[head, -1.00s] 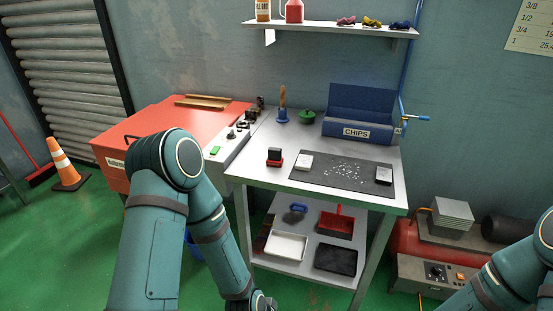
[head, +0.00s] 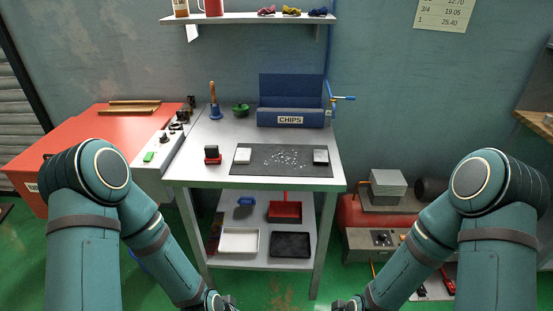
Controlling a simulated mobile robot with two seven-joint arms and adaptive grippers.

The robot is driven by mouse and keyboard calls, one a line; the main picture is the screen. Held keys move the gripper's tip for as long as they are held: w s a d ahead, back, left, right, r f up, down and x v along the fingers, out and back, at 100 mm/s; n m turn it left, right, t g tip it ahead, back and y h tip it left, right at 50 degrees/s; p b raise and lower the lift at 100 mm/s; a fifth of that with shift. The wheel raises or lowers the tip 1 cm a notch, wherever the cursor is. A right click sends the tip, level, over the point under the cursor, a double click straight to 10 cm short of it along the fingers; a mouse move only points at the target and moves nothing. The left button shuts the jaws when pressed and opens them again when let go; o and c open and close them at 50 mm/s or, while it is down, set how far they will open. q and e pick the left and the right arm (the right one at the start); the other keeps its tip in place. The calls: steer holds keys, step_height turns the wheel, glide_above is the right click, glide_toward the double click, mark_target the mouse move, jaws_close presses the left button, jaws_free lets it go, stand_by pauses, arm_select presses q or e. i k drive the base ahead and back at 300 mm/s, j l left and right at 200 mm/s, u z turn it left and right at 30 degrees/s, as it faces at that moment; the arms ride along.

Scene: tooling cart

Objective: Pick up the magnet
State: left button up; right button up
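No object is clearly marked as the magnet. On the metal cart top (head: 200,150), a small black block with a red base (head: 212,155) stands left of a dark mat (head: 262,168). Behind it are a blue tool with an upright wooden handle (head: 213,101) and a green round knobbed object (head: 241,110). I cannot tell which of these is the magnet. My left gripper (head: 222,304) and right gripper (head: 345,304) only just show at the bottom edge, low in front of the cart and apart from these objects. Their fingers are mostly cut off.
The mat carries two white-topped blocks (head: 243,155) (head: 320,156) and scattered bright chips (head: 290,158). A blue CHIPS bin (head: 290,118) stands behind. The lower shelf holds trays (head: 238,241). A red cabinet (head: 70,140) is left; a red machine (head: 362,210) is right.

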mark_target(213, 157)
steer(key=i+j+z, duration=0.2)
steer(key=j, duration=0.25)
steer(key=j+z, duration=0.2)
steer(key=j, duration=0.25)
steer(key=i+j+z, duration=0.2)
steer(key=j, duration=0.3)
steer(key=k, duration=0.05)
